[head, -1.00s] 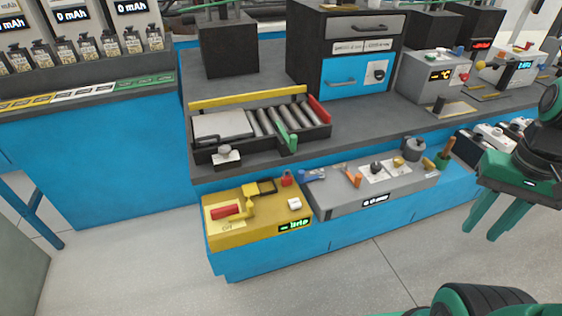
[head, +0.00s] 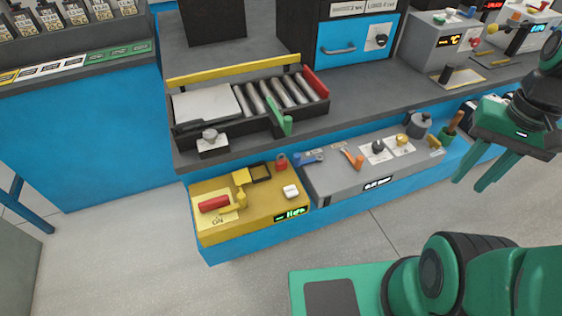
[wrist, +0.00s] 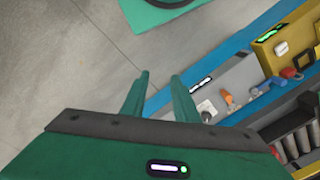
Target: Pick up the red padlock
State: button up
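A small red padlock (head: 281,161) stands at the back right of the yellow box (head: 258,208), close to the grey panel's blue-handled item. It also shows as a small red shape in the wrist view (wrist: 290,73), at the right. My gripper (head: 475,185) is at the right in the head view, well apart from the padlock, in front of the grey panel's right end. Its two green fingers stand apart with nothing between them; the wrist view shows the same gap (wrist: 160,85).
The yellow box also carries a red-handled lever (head: 214,203) and a white switch (head: 291,191). The grey panel (head: 330,185) beside it holds knobs and orange and blue tools. A roller tray (head: 200,145) sits on the counter above. Floor in front is clear.

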jog(key=w+a+f+y, duration=0.2)
jog(key=w+a+f, duration=0.15)
jog(key=w, duration=0.45)
jog(key=m+g+y, duration=0.2)
jog(key=m+y, duration=0.4)
jog(key=y, duration=0.4)
send_near(281, 161)
jog(key=v, duration=0.3)
jog(key=s+v, duration=0.1)
jog(key=v, duration=0.1)
jog(key=shift+d, duration=0.45)
jog(key=shift+m+y, duration=0.5)
jog(key=shift+m, duration=0.2)
jog(key=x, duration=0.7)
jog(key=r+x, duration=0.1)
jog(key=x, duration=0.3)
jog(key=shift+w+a+f, duration=0.1)
jog(key=shift+w+a, duration=0.3)
jog(key=shift+a, duration=0.1)
grip_shut()
